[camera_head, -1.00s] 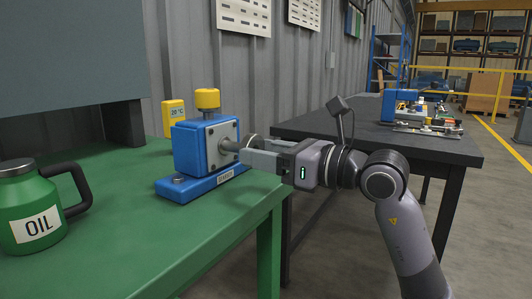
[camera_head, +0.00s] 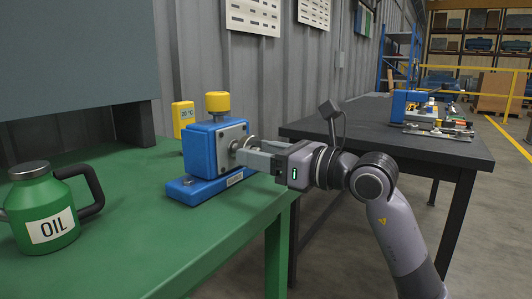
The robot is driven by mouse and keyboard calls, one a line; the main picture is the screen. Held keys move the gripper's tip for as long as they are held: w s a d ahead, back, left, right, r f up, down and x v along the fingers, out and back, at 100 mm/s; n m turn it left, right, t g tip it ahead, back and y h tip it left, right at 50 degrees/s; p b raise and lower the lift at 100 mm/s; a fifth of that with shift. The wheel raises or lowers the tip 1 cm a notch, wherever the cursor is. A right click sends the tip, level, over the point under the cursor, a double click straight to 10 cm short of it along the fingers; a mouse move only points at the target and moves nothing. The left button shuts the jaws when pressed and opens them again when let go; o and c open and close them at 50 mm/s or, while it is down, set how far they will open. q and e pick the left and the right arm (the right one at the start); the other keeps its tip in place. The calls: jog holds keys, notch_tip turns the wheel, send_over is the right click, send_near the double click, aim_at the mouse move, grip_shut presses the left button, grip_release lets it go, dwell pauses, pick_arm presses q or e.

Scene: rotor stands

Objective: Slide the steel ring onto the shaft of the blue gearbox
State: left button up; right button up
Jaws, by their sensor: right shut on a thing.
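The blue gearbox (camera_head: 201,151) stands upright on its blue base on the green table. It has a yellow cap on top and a grey front plate. Its short steel shaft (camera_head: 234,147) points right, toward my right gripper. My right gripper (camera_head: 250,152) is shut on the steel ring (camera_head: 252,141), close to the front plate and about in line with the shaft. The fingers hide much of the ring and the shaft's end. I cannot tell whether the ring is around the shaft or just in front of it. My left gripper is not in view.
A green oil can (camera_head: 46,212) stands on the green table (camera_head: 140,245) at the left. A yellow temperature gauge (camera_head: 183,117) is behind the gearbox. A dark table (camera_head: 390,130) at the right holds another blue unit (camera_head: 404,104) and small parts. A grey panel overhangs the back left.

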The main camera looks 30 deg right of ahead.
jog(key=shift+w+a, duration=0.2)
jog(key=shift+w, duration=0.3)
dwell(0.4)
jog(key=shift+w+a+p, duration=0.25)
jog(key=shift+w+p, duration=0.1)
jog(key=shift+w, duration=0.25)
jog(key=o, duration=1.4)
jog(key=shift+c, duration=0.2)
jog(key=shift+s, duration=0.1)
jog(key=b+v, duration=0.3)
jog(key=v, duration=0.6)
jog(key=shift+b, duration=0.3)
dwell(0.4)
